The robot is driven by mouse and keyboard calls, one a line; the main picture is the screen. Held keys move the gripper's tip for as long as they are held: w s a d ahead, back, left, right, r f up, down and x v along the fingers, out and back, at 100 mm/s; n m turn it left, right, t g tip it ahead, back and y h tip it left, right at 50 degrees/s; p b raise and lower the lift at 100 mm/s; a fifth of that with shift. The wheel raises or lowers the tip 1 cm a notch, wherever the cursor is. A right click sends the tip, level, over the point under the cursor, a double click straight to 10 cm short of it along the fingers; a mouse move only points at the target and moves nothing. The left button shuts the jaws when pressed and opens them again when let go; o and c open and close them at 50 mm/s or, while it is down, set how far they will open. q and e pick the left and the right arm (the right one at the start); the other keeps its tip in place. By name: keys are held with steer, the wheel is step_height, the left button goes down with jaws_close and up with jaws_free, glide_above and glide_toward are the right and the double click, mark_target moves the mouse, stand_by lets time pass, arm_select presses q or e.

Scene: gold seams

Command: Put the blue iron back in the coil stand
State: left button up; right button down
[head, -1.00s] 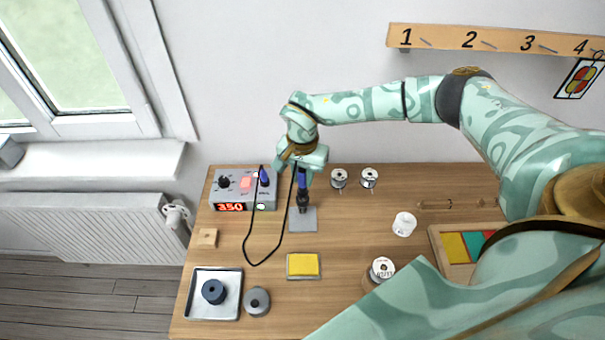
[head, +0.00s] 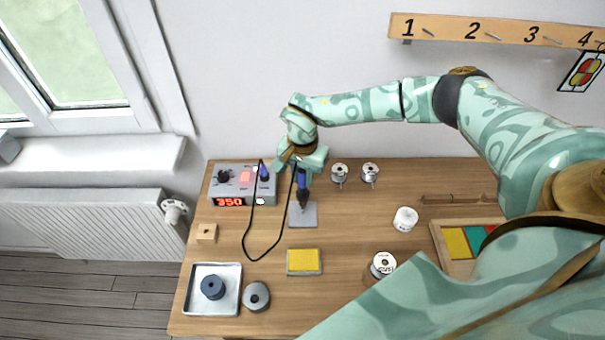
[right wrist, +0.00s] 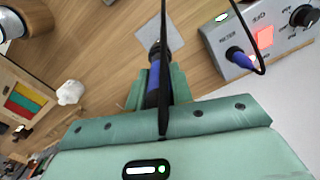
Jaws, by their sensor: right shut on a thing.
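The blue iron (head: 302,179) is upright in my right gripper (head: 301,171), which is shut on its handle. Its black cord hangs in a loop to the left. In the right wrist view the blue handle (right wrist: 153,78) lies between the fingers. The coil stand (head: 303,217) shows as a grey square base directly under the iron, with a dark part above it. I cannot tell whether the iron's tip is inside the coil or just above it. My left gripper is not in view.
The grey station (head: 229,186) with a red 350 display stands just left of the stand. A yellow sponge (head: 304,259) lies in front. Two solder spools (head: 339,173) stand to the right. A metal tray (head: 200,303) is at front left. The bench between is mostly clear.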

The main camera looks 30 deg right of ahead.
steer(key=c, duration=0.7)
jaws_free()
steer(key=shift+o, duration=0.2)
step_height(320, 180, up, 7)
steer(key=p, duration=0.6)
steer(key=shift+p, duration=0.3)
